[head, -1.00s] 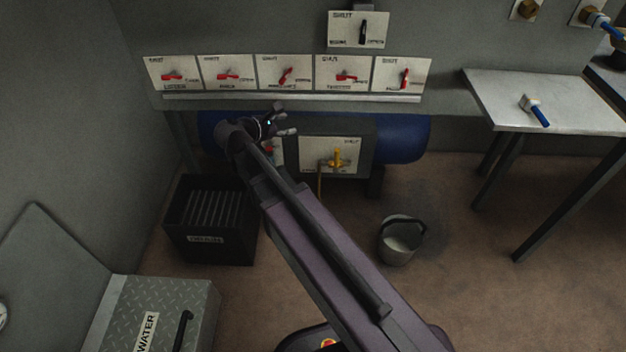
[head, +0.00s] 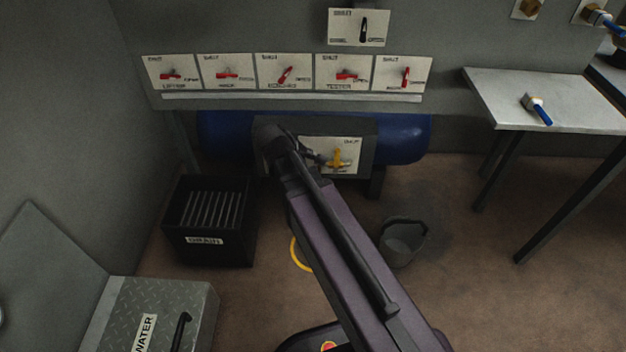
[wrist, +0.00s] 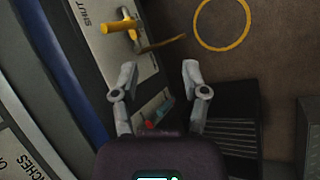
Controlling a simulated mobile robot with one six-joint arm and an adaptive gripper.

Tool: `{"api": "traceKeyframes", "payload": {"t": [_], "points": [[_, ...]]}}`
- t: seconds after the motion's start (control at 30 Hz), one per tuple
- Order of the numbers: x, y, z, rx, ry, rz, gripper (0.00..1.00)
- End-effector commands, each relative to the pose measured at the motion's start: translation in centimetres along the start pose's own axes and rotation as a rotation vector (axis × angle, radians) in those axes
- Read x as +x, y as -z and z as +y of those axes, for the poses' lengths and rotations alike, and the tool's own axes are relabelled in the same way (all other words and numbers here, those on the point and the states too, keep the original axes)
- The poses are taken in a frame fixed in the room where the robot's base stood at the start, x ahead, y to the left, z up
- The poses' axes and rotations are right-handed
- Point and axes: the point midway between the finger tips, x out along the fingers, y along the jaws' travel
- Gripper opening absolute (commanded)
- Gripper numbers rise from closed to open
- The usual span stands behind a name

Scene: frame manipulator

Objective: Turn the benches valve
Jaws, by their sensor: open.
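The benches valve (head: 285,75) is the middle one of the row of white plates on the wall. Its red handle lies at a slant. In the wrist view, the corner of a plate lettered "NCHES" (wrist: 18,160) shows at lower left, without its handle. My gripper (wrist: 159,70) is open with nothing between its fingertips. In the head view my arm mostly hides it; it is below the valve row, in front of the blue tank's dark housing (head: 362,135), left of a yellow valve handle (head: 342,157).
The yellow handle also shows in the wrist view (wrist: 120,25), with a small red and teal part (wrist: 158,116) nearer the fingers. A ledge (head: 290,98) runs under the valve row. A drain crate (head: 205,240), a yellow ring (head: 297,254) and a bucket (head: 403,240) are on the floor.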

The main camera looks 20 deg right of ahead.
Motion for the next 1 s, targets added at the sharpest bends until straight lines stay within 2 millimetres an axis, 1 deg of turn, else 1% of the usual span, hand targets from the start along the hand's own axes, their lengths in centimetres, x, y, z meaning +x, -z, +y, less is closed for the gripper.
{"api": "traceKeyframes", "payload": {"t": [0.03,0.2,0.4,0.6,1.0], "points": [[0.4,-0.4,-0.5,0.038,0.028,0.007,0.58],[1.1,-1.1,-2.0,0.161,0.121,0.031,0.58],[1.5,-1.6,-3.2,0.266,0.203,0.046,0.58],[1.7,-1.8,-3.8,0.312,0.239,0.051,0.58],[1.7,-1.8,-3.7,0.313,0.239,0.051,0.58]]}}
